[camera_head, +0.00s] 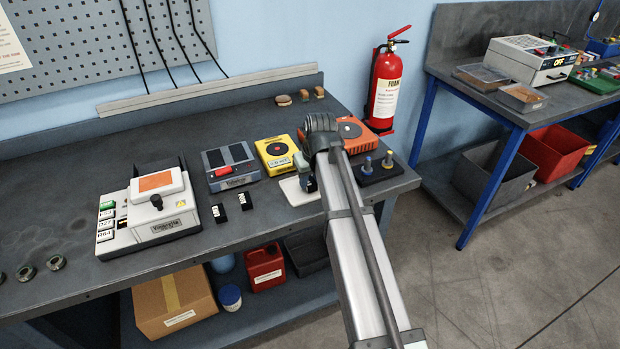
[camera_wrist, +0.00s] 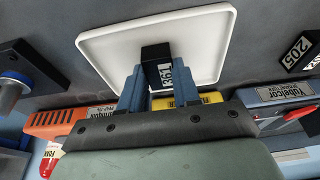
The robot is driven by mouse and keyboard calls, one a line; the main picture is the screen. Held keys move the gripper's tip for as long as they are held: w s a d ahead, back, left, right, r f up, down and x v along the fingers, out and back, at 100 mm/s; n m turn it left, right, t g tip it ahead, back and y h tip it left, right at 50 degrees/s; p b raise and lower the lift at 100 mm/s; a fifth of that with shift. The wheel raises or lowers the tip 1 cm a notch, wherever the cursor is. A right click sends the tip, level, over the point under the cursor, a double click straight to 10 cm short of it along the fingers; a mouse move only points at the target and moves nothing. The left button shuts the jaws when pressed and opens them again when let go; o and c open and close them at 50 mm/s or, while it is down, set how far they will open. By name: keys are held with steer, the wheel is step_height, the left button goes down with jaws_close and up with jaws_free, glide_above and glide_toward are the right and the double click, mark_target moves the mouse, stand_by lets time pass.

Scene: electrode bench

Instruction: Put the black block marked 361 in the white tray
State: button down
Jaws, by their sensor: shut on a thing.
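The black block marked 361 (camera_wrist: 155,55) is between my gripper's fingers (camera_wrist: 149,85) in the wrist view, its white number facing the camera. My gripper is shut on it. The white tray (camera_wrist: 205,30) lies behind the block, which appears within the tray's outline. Whether the block touches the tray floor cannot be told. In the head view my gripper (camera_head: 305,175) is at the white tray (camera_head: 290,192) near the bench's front edge. My arm hides the tray's right part.
Two black blocks (camera_head: 219,213) (camera_head: 246,200) lie left of the tray; one in the wrist view reads 205 (camera_wrist: 298,52). A yellow device (camera_head: 277,152) and an orange device (camera_head: 350,132) stand behind. A dark stand with knobs (camera_head: 377,170) is to the right.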

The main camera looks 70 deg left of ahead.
steer(key=shift+f, duration=0.15)
steer(key=c, duration=0.8)
jaws_free()
steer(key=v, duration=1.2)
